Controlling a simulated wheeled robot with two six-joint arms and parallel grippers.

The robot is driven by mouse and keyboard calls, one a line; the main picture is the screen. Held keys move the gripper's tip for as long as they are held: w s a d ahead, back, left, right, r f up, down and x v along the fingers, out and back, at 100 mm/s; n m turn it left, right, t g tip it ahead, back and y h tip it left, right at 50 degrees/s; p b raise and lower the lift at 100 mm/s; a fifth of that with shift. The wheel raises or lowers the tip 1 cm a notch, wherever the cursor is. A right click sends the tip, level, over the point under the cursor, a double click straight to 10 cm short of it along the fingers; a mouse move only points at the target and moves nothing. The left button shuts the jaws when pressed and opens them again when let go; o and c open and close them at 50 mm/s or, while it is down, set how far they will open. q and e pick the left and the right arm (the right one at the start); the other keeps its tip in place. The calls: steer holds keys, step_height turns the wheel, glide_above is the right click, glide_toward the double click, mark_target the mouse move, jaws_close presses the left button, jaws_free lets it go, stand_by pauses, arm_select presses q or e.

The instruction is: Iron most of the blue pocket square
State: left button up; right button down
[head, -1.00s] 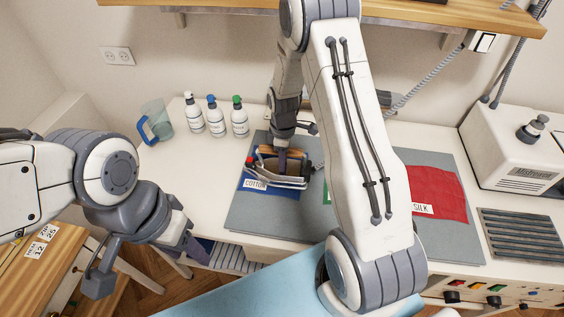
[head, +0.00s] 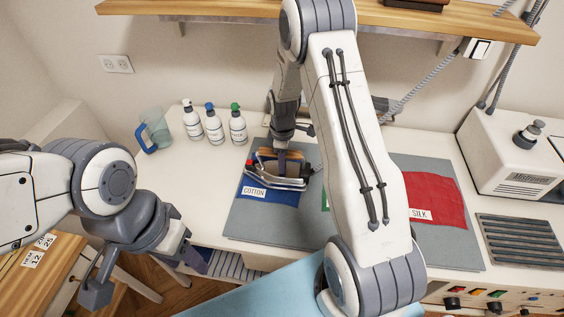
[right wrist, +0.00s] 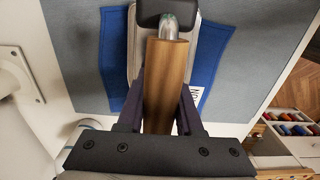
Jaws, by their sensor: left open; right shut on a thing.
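The blue pocket square (head: 268,193) lies on the grey mat with a white COTTON label (head: 255,191) on its front edge. The iron (head: 280,177) stands over the back part of the cloth. Whether its soleplate touches the cloth I cannot tell. My right gripper (head: 283,152) is shut on the iron's wooden handle, which fills the middle of the right wrist view (right wrist: 166,88). Blue cloth (right wrist: 208,55) shows on both sides of the iron there. My left gripper (head: 148,282) is open and empty, low at the left, away from the mat.
The grey mat (head: 250,222) also bears a red cloth (head: 436,186) labelled SILK, and a green edge shows behind my right arm. Several bottles (head: 214,125) and a clear jug (head: 156,128) stand at the back left. A white machine (head: 505,150) stands at the right.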

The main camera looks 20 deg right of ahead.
steer(key=shift+w+d+r, duration=0.1)
steer(key=shift+w+d, duration=0.55)
steer(key=shift+w, duration=0.35)
steer(key=shift+w+d+f, duration=0.1)
steer(key=shift+w+d, duration=0.6)
steer(key=shift+w, duration=0.25)
steer(key=shift+w+d+r, duration=0.1)
steer(key=shift+w+d, duration=0.55)
steer(key=shift+w, duration=0.35)
steer(key=shift+r, duration=0.1)
step_height(320, 180, up, 7)
steer(key=p, duration=0.4)
steer(key=shift+p, duration=0.3)
